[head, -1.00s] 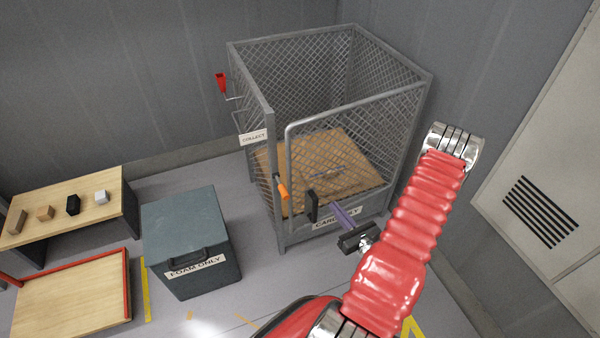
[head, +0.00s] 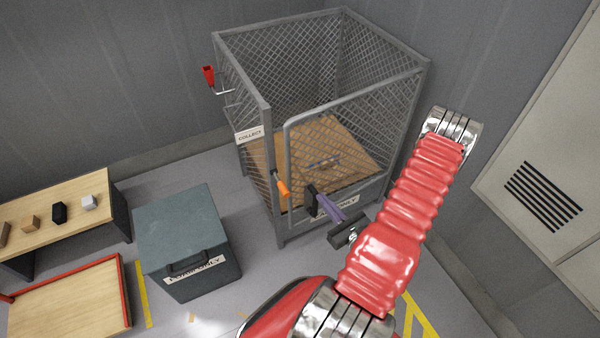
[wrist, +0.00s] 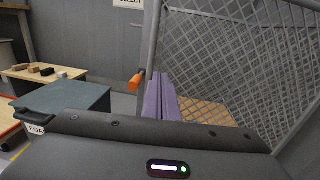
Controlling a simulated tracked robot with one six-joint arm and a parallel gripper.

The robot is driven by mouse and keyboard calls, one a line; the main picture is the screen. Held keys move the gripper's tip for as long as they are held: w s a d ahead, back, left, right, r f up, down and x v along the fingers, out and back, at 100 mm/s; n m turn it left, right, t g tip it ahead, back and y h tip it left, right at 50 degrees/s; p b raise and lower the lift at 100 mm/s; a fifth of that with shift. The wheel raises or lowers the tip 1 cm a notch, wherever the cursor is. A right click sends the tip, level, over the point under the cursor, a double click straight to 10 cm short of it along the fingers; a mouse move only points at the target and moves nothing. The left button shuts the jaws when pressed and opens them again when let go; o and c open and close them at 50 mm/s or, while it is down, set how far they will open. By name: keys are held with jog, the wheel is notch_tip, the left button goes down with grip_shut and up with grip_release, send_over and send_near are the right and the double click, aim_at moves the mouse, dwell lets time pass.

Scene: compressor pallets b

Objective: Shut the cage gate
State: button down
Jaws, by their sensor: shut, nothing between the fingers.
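The cage gate (head: 352,110) is the mesh panel with a rounded tube frame on the front of the grey cage (head: 226,75). It is hinged on the right, and its free left edge stands a little out from the front left post, so it looks slightly ajar. An orange handle (head: 282,188) is at the post, also in the wrist view (wrist: 135,82). A black plate (head: 312,199) sits low by the gate's free edge. My gripper (head: 322,200) is shut and empty, its purple fingers (wrist: 160,98) close to the plate; contact cannot be told.
A dark foam bin (head: 188,225) stands left of the cage. A wooden table (head: 60,205) with small blocks and a red-edged tray (head: 70,300) are farther left. A wall cabinet (head: 540,150) is at the right. A red bracket (head: 209,76) is on the cage's left side.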

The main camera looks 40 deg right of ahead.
aim_at(297, 166)
jog(key=shift+s+d, duration=0.1)
dwell(0.3)
jog(key=shift+w+d, duration=0.4)
jog(key=shift+w, duration=1.9)
jog(key=shift+w+d, duration=0.45)
jog(key=shift+w, duration=1.85)
jog(key=shift+w+d, duration=0.4)
jog(key=shift+w, duration=1.9)
